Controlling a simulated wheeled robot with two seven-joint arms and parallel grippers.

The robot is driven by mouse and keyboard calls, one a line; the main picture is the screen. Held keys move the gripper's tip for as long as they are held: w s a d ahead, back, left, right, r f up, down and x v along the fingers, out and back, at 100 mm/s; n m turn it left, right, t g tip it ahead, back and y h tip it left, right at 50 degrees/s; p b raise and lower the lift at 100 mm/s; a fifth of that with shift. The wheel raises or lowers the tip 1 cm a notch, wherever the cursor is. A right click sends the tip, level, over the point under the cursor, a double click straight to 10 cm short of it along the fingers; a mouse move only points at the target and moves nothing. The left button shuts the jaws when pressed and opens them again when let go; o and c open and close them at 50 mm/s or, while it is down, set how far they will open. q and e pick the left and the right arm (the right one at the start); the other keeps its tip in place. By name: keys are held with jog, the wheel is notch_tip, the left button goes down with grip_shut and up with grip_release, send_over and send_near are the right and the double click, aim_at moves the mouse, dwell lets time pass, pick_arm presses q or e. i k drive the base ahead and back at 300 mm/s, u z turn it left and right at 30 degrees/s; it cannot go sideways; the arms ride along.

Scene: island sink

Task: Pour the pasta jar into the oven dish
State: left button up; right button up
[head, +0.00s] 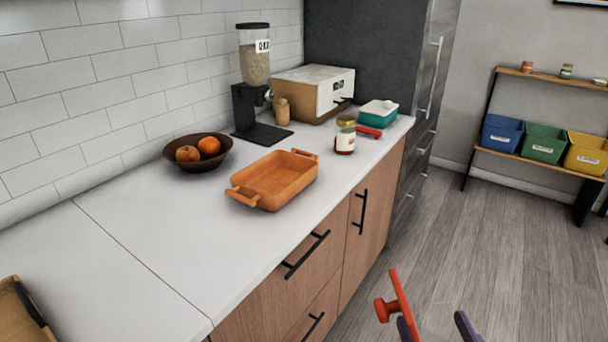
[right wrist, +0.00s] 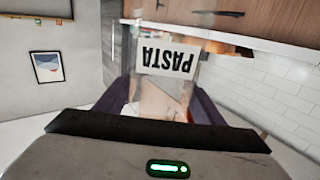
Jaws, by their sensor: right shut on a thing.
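My right gripper (head: 435,328) shows at the bottom edge of the head view, its dark purple fingers in front of the counter over the floor. In the right wrist view the fingers are on either side of the pasta jar (right wrist: 165,62), a clear jar with a white PASTA label that reads upside down in the picture. The gripper is shut on it. In the head view a red flat piece with a knob (head: 398,300) shows by the fingers; whether it belongs to the jar I cannot tell. The orange oven dish (head: 238,184) sits on the counter, looking empty. My left gripper is not in view.
The white counter (head: 130,270) is clear in front of the dish. A fruit bowl (head: 217,162), a dispenser (head: 256,105), a bread box (head: 337,98), a labelled jar (head: 345,140) and a teal container (head: 370,118) stand behind or beyond it. Cabinet handles (head: 306,256) stick out below.

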aim_at(269, 184)
jog(key=z, duration=1.75)
jog(key=i, duration=1.7)
jog(key=u, duration=2.7)
